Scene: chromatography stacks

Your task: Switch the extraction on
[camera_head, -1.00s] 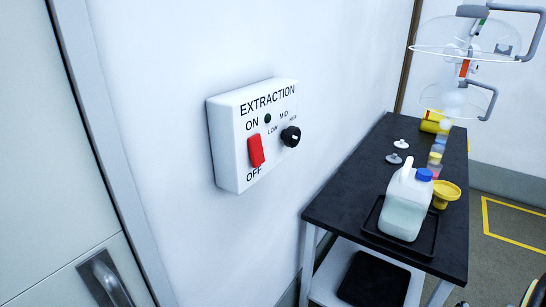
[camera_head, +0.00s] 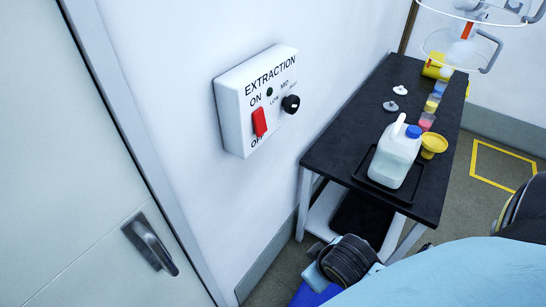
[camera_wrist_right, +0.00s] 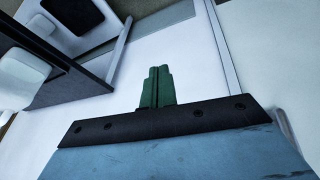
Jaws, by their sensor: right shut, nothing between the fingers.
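The white extraction box (camera_head: 234,118) is mounted on the wall in the head view. It carries a red rocker switch (camera_head: 259,122) between the ON and OFF labels; I cannot tell for sure which way it is tipped. A small dark green lamp (camera_head: 269,91) above it looks unlit. A black knob (camera_head: 291,103) sits at its right with LOW and MID marks. My right gripper (camera_wrist_right: 157,88) shows in the right wrist view with its green fingers shut and empty, apart from the box, which I cannot see there. My left gripper is not in view.
A door with a metal handle (camera_head: 150,244) is left of the box. A black-topped cart (camera_head: 330,150) stands at the right with a white jug (camera_head: 392,160), a yellow funnel (camera_head: 433,145) and small coloured pots. The wall around the box is clear.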

